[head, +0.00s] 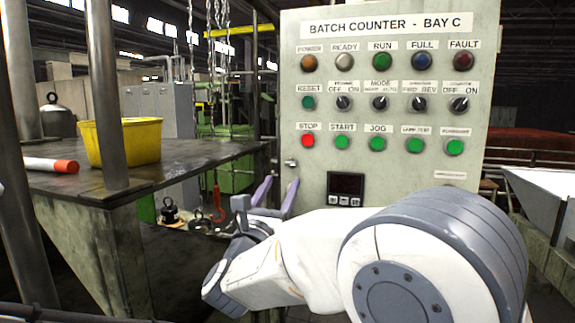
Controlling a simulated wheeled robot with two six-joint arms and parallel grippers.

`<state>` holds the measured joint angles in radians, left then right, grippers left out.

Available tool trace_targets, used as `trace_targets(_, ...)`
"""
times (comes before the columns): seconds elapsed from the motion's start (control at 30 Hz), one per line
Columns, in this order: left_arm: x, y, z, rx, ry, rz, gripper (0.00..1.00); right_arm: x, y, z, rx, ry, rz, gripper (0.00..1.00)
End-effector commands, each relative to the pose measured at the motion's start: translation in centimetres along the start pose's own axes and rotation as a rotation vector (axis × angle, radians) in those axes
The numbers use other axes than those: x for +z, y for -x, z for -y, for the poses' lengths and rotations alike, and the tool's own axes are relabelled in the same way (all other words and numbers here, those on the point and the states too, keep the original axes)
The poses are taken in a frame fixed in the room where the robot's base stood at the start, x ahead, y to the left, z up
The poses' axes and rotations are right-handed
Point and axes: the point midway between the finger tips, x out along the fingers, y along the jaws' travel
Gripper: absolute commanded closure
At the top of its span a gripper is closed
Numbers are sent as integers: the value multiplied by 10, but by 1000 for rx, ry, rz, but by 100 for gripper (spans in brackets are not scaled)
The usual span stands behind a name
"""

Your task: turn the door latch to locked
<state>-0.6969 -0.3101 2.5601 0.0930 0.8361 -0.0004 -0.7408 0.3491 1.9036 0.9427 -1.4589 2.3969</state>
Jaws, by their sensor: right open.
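The grey batch counter cabinet (385,190) stands upright ahead of me. A small silver fitting (291,162), which looks like the door latch, sits at the left edge of its front, below the red stop button. It is too small to tell which way it is turned. My right gripper (281,181) is open, its two lavender fingers pointing up and away, just below the fitting in the picture. Nothing shows between the fingers. I cannot tell whether a finger touches the cabinet. My left gripper is not in view.
The cabinet front carries rows of lamps, switches and buttons, with a small display (346,186) below. At left, a dark table (200,152) holds a yellow bin (135,142) and a red-capped white tube (50,165). A pale metal chute (545,190) stands at right.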

Motion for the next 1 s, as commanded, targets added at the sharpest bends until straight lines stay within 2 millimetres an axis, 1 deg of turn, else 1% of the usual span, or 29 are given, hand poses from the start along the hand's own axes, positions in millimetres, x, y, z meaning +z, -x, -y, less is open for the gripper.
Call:
trace_targets(0.03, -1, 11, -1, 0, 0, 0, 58, 4, -13, 1, -4, 3, 0, 39)
trace_targets(0.1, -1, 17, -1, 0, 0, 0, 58, 4, -25, 1, -3, 4, -1, 39)
trace_targets(0.2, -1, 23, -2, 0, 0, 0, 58, 3, -40, 1, -2, 3, -1, 39)
trace_targets(0.3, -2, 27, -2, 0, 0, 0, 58, 2, -49, 1, -1, 3, 0, 39)
trace_targets(0.43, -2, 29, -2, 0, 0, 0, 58, 1, -54, 0, 1, 2, 0, 39)
trace_targets(0.67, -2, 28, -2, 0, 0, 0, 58, 0, -55, 0, 1, 2, 0, 39)
trace_targets(0.7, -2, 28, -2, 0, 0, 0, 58, 0, -55, 0, 1, 2, 0, 43)
trace_targets(0.77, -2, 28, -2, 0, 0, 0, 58, 0, -55, 0, 1, 2, 0, 66)
trace_targets(0.8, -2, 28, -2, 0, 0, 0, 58, 0, -55, 0, 1, 2, 0, 81)
trace_targets(0.83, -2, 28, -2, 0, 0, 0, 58, 0, -55, 0, 1, 2, 0, 93)
trace_targets(0.87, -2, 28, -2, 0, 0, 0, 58, 0, -55, 0, 1, 2, 0, 100)
trace_targets(1.0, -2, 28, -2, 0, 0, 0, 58, 0, -55, 0, 1, 3, 0, 100)
